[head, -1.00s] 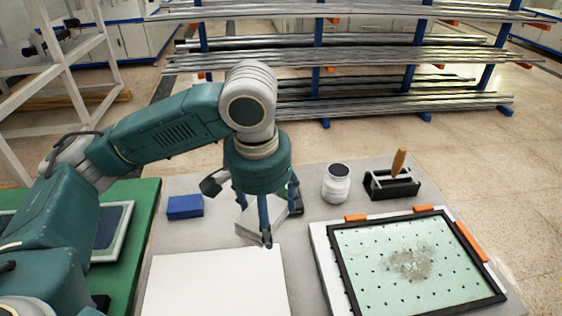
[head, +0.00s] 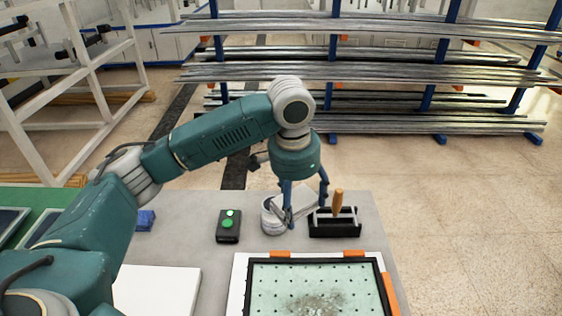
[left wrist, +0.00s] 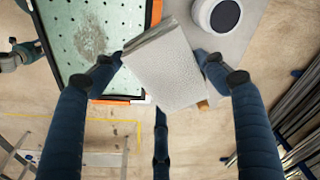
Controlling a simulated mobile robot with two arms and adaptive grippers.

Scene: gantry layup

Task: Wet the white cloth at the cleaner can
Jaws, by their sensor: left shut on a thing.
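The white cloth (head: 303,199) is a flat, folded pad. My left gripper (head: 306,208) is shut on it and holds it between the can and the black tool holder. The cloth also fills the middle of the left wrist view (left wrist: 165,70), with a finger at each side. The cleaner can (head: 270,222) is a white round pot, partly hidden by a finger in the head view. Its dark round top shows in the left wrist view (left wrist: 220,14), apart from the cloth there. I cannot tell the cloth's exact height. My right gripper is not in view.
A black holder with a wooden-handled tool (head: 335,228) stands just right of the cloth. A black box with green buttons (head: 228,226) is left of the can. A framed pale-green perforated plate (head: 280,274) lies in front. A blue block (head: 146,220) is farther left.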

